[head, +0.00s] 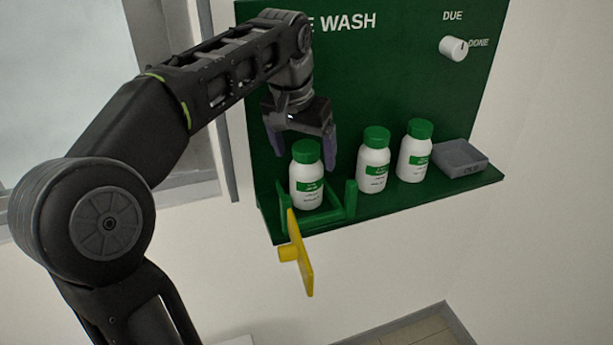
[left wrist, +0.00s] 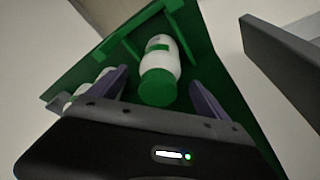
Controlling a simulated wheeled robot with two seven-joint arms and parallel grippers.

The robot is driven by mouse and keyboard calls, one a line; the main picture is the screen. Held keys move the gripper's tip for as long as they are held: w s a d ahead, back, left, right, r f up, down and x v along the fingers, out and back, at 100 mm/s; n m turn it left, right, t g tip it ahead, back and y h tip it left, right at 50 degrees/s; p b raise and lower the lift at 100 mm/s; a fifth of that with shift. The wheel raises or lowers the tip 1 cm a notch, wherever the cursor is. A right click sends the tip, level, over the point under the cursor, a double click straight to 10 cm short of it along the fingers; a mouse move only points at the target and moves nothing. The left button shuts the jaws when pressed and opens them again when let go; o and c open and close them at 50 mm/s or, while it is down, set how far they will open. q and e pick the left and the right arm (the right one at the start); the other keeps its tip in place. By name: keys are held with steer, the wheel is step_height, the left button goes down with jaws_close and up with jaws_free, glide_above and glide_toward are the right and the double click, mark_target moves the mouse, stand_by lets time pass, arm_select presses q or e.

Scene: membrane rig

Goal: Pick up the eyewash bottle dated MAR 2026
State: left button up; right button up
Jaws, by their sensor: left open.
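Three white bottles with green caps and green labels stand on a green shelf (head: 400,202) in the head view: a left one (head: 306,190), a middle one (head: 373,165) and a right one (head: 414,158). The dates on their labels are too small to read. The left bottle stands within a green bracket (head: 350,198). My left gripper (head: 303,155) is open above it, its purple fingers on either side of the cap. In the left wrist view this bottle (left wrist: 161,62) shows cap-first between the open fingers, with nothing gripped. My right gripper is not in view.
A yellow latch (head: 302,262) hangs at the bracket's front left. A white knob (head: 453,48) points toward DONE on the green back panel (head: 400,75). The air before the shelf's right half is clear.

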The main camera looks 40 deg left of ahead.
mark_target(307, 168)
arm_select(q)
steer(key=shift+p+x, duration=0.5)
steer(key=shift+x, duration=2.1)
steer(key=shift+s+d, duration=0.1)
steer(key=shift+s, duration=0.1)
steer(key=c, duration=1.9)
steer(key=shift+o, duration=0.2)
steer(key=shift+r, duration=0.1)
